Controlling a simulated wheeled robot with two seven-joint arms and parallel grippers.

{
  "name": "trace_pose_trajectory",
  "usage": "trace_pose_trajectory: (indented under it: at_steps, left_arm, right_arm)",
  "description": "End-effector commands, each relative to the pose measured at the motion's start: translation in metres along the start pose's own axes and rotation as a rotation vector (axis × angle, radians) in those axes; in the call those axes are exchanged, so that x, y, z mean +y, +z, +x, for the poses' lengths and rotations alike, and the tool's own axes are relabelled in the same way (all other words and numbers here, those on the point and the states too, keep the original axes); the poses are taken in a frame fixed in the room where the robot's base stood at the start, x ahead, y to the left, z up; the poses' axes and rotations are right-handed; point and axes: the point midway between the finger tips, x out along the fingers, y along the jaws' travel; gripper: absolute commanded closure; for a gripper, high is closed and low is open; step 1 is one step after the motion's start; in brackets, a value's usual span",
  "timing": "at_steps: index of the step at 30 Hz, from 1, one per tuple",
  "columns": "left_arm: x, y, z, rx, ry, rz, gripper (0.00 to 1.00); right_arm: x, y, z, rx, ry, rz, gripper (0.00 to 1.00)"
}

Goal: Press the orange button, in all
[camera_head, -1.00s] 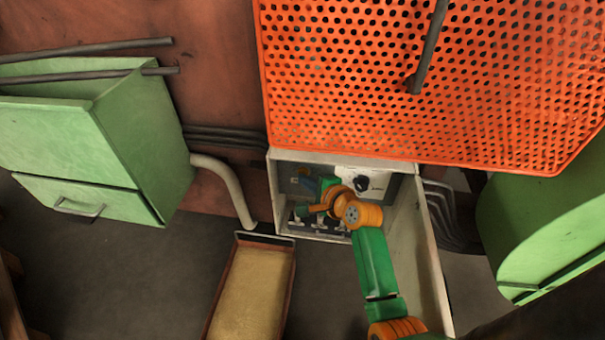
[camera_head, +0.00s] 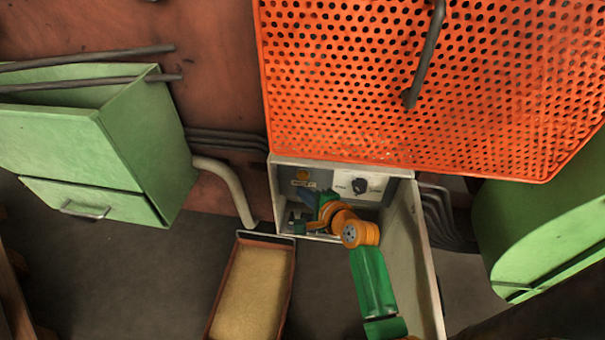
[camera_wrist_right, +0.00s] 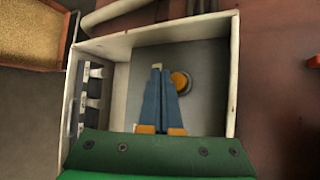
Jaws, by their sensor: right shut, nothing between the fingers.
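The orange button (camera_head: 302,174) is on the back panel of an open white control box (camera_head: 274,200), at its upper left in the head view. In the wrist view the button (camera_wrist_right: 180,82) is a round orange cap on a grey base, just right of my fingertips. My right gripper (camera_wrist_right: 160,68) is shut and empty, its blue fingers together inside the box. In the head view the right gripper (camera_head: 308,197) is just below the button. I cannot tell whether the fingers touch the panel. The button looks uncovered in the head view. My left gripper is not in view.
A black knob (camera_head: 359,186) is right of the button. Switches (camera_wrist_right: 90,95) line one side of the box. The open box door (camera_head: 412,255) stands right of my arm, and an orange perforated panel (camera_head: 420,75) hangs above. A sand-filled tray (camera_head: 236,295) lies at lower left.

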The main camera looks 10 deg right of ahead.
Motion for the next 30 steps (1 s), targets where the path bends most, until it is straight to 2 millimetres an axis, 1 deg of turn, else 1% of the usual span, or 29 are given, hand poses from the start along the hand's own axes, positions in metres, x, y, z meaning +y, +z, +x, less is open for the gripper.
trace_pose_trajectory:
  at_steps: [1,9,15,30]
  left_arm:
    - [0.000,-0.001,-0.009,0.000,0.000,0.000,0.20]
    - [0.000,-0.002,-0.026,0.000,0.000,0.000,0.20]
    - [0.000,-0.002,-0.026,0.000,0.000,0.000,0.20]
    - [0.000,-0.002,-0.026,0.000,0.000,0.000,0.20]
  right_arm:
    - [-0.001,0.004,-0.006,0.000,0.002,0.002,1.00]
    - [0.013,0.017,-0.023,0.000,0.001,0.001,1.00]
    - [0.017,0.019,-0.026,0.001,0.000,0.000,1.00]
    - [0.017,0.018,-0.025,0.000,-0.001,0.000,1.00]
